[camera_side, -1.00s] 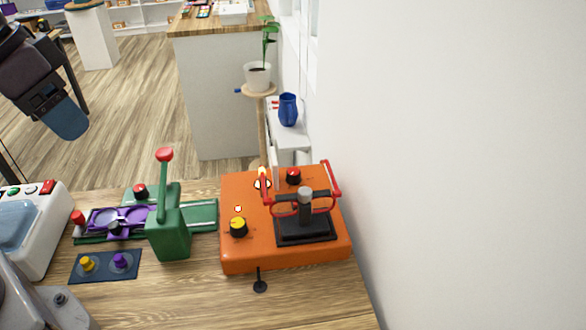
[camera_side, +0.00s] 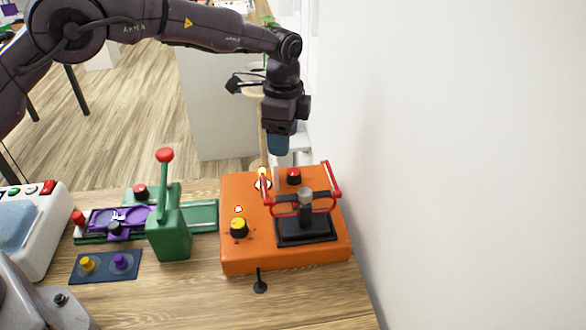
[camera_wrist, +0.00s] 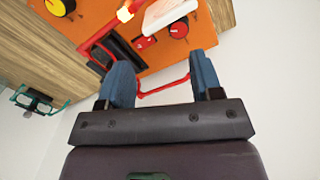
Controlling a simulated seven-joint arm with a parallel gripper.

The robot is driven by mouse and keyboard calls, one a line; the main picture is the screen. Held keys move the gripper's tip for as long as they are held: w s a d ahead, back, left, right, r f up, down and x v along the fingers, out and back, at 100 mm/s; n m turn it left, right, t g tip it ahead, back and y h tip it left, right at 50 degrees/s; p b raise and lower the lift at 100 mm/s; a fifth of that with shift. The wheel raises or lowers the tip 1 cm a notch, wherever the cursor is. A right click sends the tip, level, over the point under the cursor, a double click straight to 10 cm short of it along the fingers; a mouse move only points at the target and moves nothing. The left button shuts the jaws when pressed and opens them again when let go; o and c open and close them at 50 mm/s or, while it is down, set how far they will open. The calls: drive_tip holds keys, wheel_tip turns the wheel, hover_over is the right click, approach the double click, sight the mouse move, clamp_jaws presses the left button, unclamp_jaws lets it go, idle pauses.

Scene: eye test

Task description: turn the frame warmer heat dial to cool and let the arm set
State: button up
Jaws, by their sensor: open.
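The frame warmer is an orange box (camera_side: 235,257) on the bench. It has a black dial with a yellow cap (camera_side: 239,227) at the front left and a black dial with a red cap (camera_side: 293,176) at the back. In the wrist view the red dial (camera_wrist: 179,29) is at the top right of centre and the yellow dial (camera_wrist: 60,6) at the top left. I cannot tell from labels which is the heat dial. My gripper (camera_side: 278,150) points down above the box's back edge, apart from the red dial. Its blue fingers (camera_wrist: 160,62) are spread with nothing held.
Red glasses (camera_side: 328,208) sit on a black stand (camera_side: 305,231) on the box, with raised temples near the red dial. A green lever press (camera_side: 168,230) stands to the left. The white wall (camera_side: 460,170) is close on the right.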

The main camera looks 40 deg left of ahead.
sight(293, 172)
drive_tip(key=w+f+m, duration=0.1)
drive_tip(key=f, duration=0.2)
drive_tip(key=w+f+m, duration=0.1)
drive_tip(key=f, duration=0.3)
drive_tip(key=f+m, duration=0.1)
drive_tip(key=f, duration=0.2)
drive_tip(key=shift+w+d+f+m+t, duration=0.2)
drive_tip(key=shift+w+m+t, duration=0.1)
drive_tip(key=shift+w+m, duration=0.1)
drive_tip(key=c, duration=0.9)
